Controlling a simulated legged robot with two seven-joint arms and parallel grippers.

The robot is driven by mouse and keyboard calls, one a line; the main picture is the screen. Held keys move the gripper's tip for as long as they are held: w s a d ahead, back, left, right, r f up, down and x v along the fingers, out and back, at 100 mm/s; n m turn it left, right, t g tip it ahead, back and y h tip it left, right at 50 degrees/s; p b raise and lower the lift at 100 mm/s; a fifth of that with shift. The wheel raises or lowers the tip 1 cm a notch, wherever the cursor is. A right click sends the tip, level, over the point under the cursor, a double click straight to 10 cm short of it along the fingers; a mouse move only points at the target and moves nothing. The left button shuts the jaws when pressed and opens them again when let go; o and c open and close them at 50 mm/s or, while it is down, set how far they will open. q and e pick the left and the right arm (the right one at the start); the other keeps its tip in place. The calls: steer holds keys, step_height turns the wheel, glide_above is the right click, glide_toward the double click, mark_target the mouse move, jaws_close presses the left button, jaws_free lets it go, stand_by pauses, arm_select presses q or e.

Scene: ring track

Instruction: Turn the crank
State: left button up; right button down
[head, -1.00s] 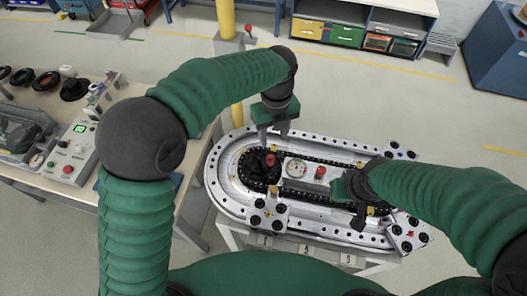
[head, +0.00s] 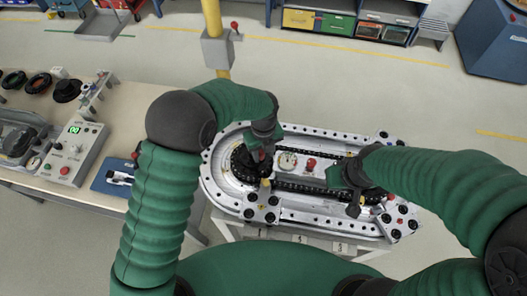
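The oval metal ring track (head: 300,221) stands on a light stand in front of me. At its left end is a dark round crank hub (head: 241,165) with a red knob (head: 257,157). My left gripper (head: 260,152) points down at the knob, its fingers around or right beside it. The knob is mostly hidden, and I cannot tell whether the fingers are closed on it. My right gripper (head: 352,198) is low over the right part of the track; its finger opening is unclear, and my forearm hides part of that end.
A dial gauge (head: 287,161) and a red button (head: 311,163) sit mid-track. Dark-knobbed clamp plates (head: 262,208) stand at the track's edge. A workbench (head: 120,120) with a control box (head: 76,150) is at left. A yellow post (head: 211,18) rises behind the track.

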arm_select(q)
steer(key=shift+d, duration=0.1)
steer(key=shift+c, duration=1.1)
steer(key=shift+w+a, duration=0.1)
steer(key=shift+a, duration=0.1)
steer(key=shift+c, duration=1.2)
steer(key=shift+a, duration=0.2)
jaws_close()
steer(key=shift+a, duration=0.2)
steer(key=shift+r, duration=0.1)
steer(key=shift+w+r, duration=0.1)
steer(key=shift+r, duration=0.05)
